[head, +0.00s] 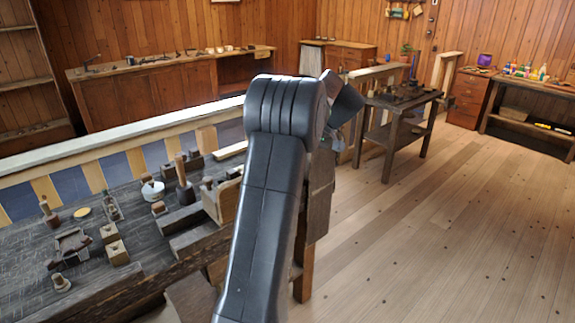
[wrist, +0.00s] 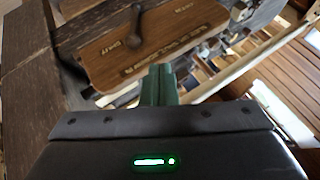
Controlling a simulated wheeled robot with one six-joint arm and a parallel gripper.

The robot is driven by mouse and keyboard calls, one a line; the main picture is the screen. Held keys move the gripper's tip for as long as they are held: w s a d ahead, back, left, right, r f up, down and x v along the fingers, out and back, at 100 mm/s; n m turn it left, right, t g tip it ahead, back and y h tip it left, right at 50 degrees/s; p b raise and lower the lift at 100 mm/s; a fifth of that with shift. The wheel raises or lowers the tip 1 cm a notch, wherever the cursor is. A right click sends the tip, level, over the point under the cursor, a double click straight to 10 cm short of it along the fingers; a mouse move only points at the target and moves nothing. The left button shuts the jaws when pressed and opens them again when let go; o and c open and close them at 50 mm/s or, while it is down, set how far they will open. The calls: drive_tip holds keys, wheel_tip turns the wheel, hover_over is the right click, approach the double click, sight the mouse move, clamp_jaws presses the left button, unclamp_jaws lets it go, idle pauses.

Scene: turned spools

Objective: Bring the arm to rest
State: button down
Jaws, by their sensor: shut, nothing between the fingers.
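My arm (head: 275,180) rises through the middle of the head view and bends at the elbow. My gripper (wrist: 160,84) shows in the wrist view as two greenish fingers close together, with nothing between them. In that view a wooden board (wrist: 190,45) with dark label strips and a round-ended lever (wrist: 137,28) lies beyond the fingertips. I cannot tell whether the fingers touch the board. In the head view the gripper is hidden behind the arm.
A dark workbench (head: 105,275) on the left carries wooden blocks, spools and a small white pot (head: 152,190). A pale rail (head: 110,143) runs behind it. A small dark table (head: 398,103) stands further back. The wooden floor (head: 455,220) on the right is clear.

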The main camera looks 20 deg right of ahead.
drive_tip(key=shift+s+d+r, duration=0.1)
drive_tip(key=shift+d+r, duration=0.2)
drive_tip(key=shift+d, duration=0.05)
idle(0.3)
drive_tip(key=w+a+f+t+h+b, duration=0.1)
drive_tip(key=w+a+f+h+b, duration=0.1)
drive_tip(key=a+f, duration=0.7)
drive_tip(key=shift+w+f+n+h, duration=0.25)
drive_tip(key=shift+w+n+h, duration=0.1)
drive_tip(key=shift+n+h, duration=0.05)
idle(0.5)
